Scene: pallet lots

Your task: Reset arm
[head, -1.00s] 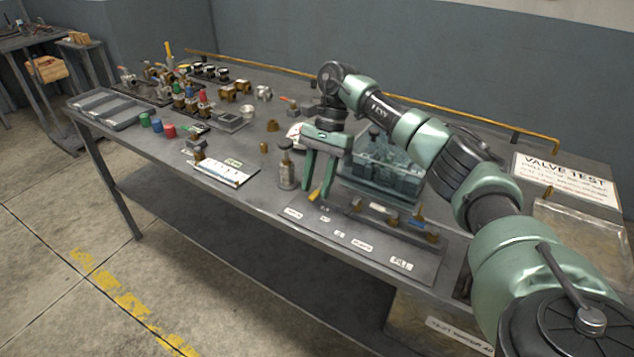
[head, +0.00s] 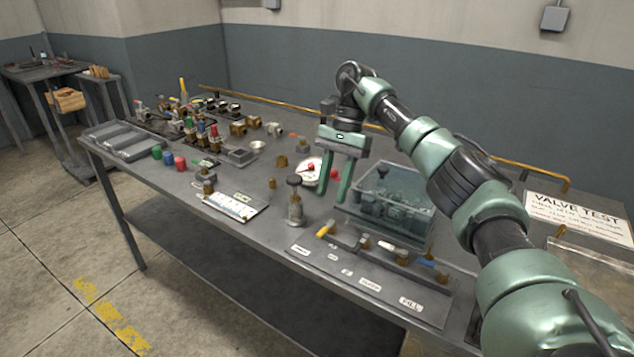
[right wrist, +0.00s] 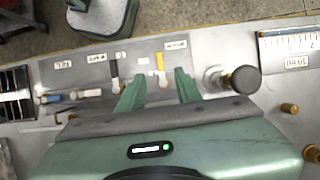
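My right arm comes in from the right of the head view. Its gripper (head: 339,192) has two green fingers pointing down, spread apart with nothing between them. It hangs above the table (head: 240,262), between a round white dial (head: 311,172) and a clear bin (head: 388,196). In the right wrist view the open fingers (right wrist: 158,95) show over the labelled fixture plate, near a yellow-handled valve (right wrist: 161,64). My left gripper is not in view.
A metal cylinder with a dark knob (head: 296,204) stands close to the right gripper. The labelled plate (head: 345,280) lies at the front. Several valves and coloured caps crowd the left. A VALVE TEST sign (head: 579,214) lies at right. Open air surrounds the raised gripper.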

